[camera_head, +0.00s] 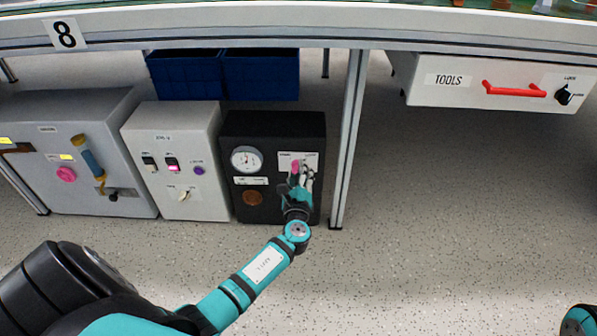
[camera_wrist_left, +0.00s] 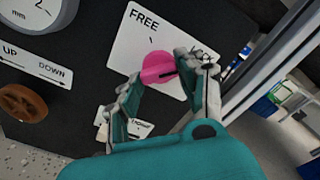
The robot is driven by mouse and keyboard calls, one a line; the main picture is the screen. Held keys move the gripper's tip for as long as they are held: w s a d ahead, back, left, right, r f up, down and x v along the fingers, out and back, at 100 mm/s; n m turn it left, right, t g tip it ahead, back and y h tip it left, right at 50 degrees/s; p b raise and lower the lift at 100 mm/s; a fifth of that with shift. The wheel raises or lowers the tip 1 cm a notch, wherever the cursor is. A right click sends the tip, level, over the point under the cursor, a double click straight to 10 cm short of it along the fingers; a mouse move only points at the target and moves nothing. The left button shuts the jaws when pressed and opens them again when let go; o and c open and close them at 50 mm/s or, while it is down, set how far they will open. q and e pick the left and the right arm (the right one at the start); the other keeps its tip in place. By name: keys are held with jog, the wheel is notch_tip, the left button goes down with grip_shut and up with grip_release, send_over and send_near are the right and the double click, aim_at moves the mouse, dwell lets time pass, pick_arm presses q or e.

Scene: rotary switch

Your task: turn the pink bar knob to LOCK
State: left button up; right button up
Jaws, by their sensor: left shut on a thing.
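The pink bar knob (camera_wrist_left: 157,68) sits on a white label plate (camera_wrist_left: 121,52) on the front of the black box (camera_head: 239,131). The plate reads FREE at its left; the word at its right is partly covered by a finger. My left gripper (camera_wrist_left: 167,77) is shut on the knob, with one finger on each side of it. In the head view my left gripper (camera_head: 299,180) reaches the label plate, and a bit of the pink knob (camera_head: 296,166) shows beside the fingers. My right gripper is not in view.
The black box also carries a gauge (camera_head: 245,160) and a brown wheel (camera_head: 253,198). A table leg (camera_head: 350,140) stands close to its right. Grey boxes (camera_head: 170,125) stand to the left. A TOOLS drawer (camera_head: 450,82) hangs at the right. Floor in front is clear.

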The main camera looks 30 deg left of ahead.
pick_arm(q)
jog(key=shift+f, duration=0.1)
jog(key=shift+d, duration=0.1)
dwell(0.3)
jog(key=o, duration=1.2)
jog(key=shift+c, duration=0.2)
jog(key=v, duration=1.2)
